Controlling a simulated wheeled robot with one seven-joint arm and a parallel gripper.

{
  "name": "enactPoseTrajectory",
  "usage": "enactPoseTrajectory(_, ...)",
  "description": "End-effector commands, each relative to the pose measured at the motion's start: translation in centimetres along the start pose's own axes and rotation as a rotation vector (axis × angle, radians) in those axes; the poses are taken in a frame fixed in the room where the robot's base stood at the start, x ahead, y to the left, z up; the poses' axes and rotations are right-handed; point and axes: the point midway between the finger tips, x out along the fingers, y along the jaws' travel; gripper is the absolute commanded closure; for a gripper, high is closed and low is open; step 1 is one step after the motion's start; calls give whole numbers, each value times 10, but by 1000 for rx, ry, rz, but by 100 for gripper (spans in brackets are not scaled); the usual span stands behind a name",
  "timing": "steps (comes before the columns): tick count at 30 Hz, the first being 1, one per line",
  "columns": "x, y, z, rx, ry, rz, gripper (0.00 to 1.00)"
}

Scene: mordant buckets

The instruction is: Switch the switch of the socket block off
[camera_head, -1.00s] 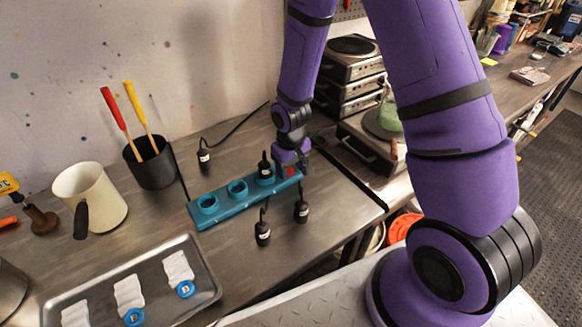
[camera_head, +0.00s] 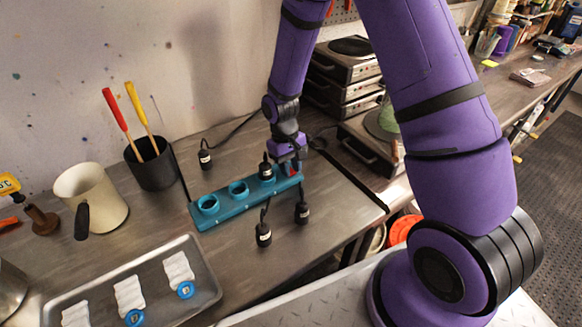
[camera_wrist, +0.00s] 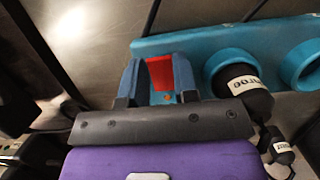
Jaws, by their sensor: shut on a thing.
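The teal socket block (camera_head: 222,213) lies on the bench, and its end also shows in the wrist view (camera_wrist: 200,44). Its red switch (camera_wrist: 161,73) is at the end nearest my gripper, right of the sockets in the head view. My gripper (camera_wrist: 158,64) has its two blue-grey fingers on either side of the switch, shut on it. In the head view my gripper (camera_head: 290,163) is at the block's right end and hides most of the switch. A black plug (camera_head: 266,170) stands in the socket beside the switch. The switch's tilt is hard to tell.
Two loose black plugs (camera_head: 264,234) (camera_head: 302,212) lie in front of the block, and another (camera_head: 205,159) lies behind it. A black cup (camera_head: 152,170), a cream jug (camera_head: 98,198) and a metal tray (camera_head: 212,280) are to the left. Hotplates (camera_head: 345,68) stand behind right.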

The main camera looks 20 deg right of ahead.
Motion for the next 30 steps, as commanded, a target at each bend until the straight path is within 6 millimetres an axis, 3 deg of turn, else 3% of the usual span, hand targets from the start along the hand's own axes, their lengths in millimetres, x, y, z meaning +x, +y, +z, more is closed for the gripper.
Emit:
enactPoseTrajectory(8,0,0,0,0,-3,0,96)
enactPoseTrajectory(9,0,0,0,0,-3,0,68)
enactPoseTrajectory(12,0,0,0,0,-3,0,47)
enactPoseTrajectory(23,-5,0,0,0,-2,0,47)
enactPoseTrajectory(30,-43,0,-1,1,3,0,47)
